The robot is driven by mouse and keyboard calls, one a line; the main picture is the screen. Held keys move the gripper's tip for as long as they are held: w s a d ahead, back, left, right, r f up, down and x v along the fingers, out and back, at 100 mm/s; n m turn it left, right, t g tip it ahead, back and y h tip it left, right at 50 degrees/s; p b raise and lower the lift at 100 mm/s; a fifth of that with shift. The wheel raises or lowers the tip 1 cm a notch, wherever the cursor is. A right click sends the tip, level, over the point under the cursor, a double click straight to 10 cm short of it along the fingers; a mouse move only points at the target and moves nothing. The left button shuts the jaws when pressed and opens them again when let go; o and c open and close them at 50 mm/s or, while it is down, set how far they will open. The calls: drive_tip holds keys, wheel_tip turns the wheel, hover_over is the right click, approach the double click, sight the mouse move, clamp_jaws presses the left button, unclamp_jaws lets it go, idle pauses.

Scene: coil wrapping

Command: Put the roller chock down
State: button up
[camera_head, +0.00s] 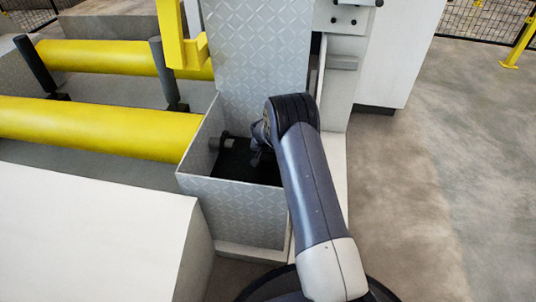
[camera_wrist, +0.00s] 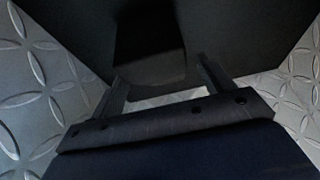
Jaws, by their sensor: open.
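The roller chock appears as a dark block with a rounded near edge (camera_wrist: 150,45) in the wrist view. It lies on the black floor of a patterned metal bin (camera_head: 235,193). My gripper (camera_wrist: 162,68) is open, its two fingers spread at the near left and near right of the block. I cannot tell whether either finger touches it. In the head view my gripper (camera_head: 257,157) is down inside the bin, partly hidden by my arm. The chock is not clearly distinguishable there in the shade.
The bin walls stand close around my gripper. A tall patterned metal panel (camera_head: 258,45) rises behind the bin. Yellow rollers (camera_head: 95,125) lie to the left, with a pale block (camera_head: 90,235) in front. Open concrete floor (camera_head: 425,190) is at right.

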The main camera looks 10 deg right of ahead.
drive_tip(key=p+v, duration=0.4)
drive_tip(key=v, duration=0.8)
drive_tip(key=shift+p, duration=0.3)
